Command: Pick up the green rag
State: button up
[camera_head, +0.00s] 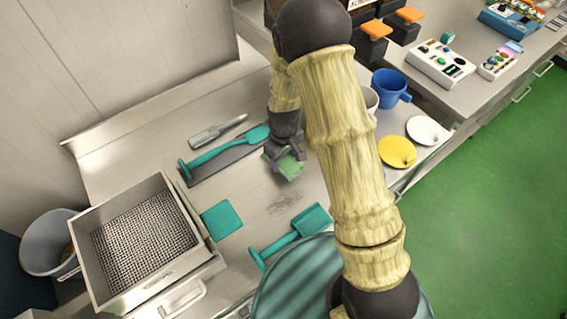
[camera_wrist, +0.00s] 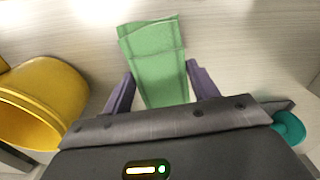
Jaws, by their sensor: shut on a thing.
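The green rag (camera_head: 290,166) shows in the head view near the middle of the metal counter, at the tip of my arm. In the wrist view the folded green rag (camera_wrist: 155,62) sticks out between the two purple fingers of my gripper (camera_wrist: 161,92). My gripper also shows in the head view (camera_head: 279,153), shut on the rag. The rag's near end is hidden behind the gripper body. I cannot tell whether the rag touches the counter.
Teal scrapers (camera_head: 296,236) and a teal square (camera_head: 221,220) lie on the counter. A metal box with a mesh floor (camera_head: 185,210) stands left. A blue mug (camera_head: 390,87), a yellow lid (camera_head: 397,152) and a white lid (camera_head: 425,130) are right. A yellow cup (camera_wrist: 45,100) is close in the wrist view.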

aim_at(284, 160)
notch_tip(284, 160, up, 6)
jog(key=shift+r+b, duration=0.25)
jog(key=shift+b, duration=0.2)
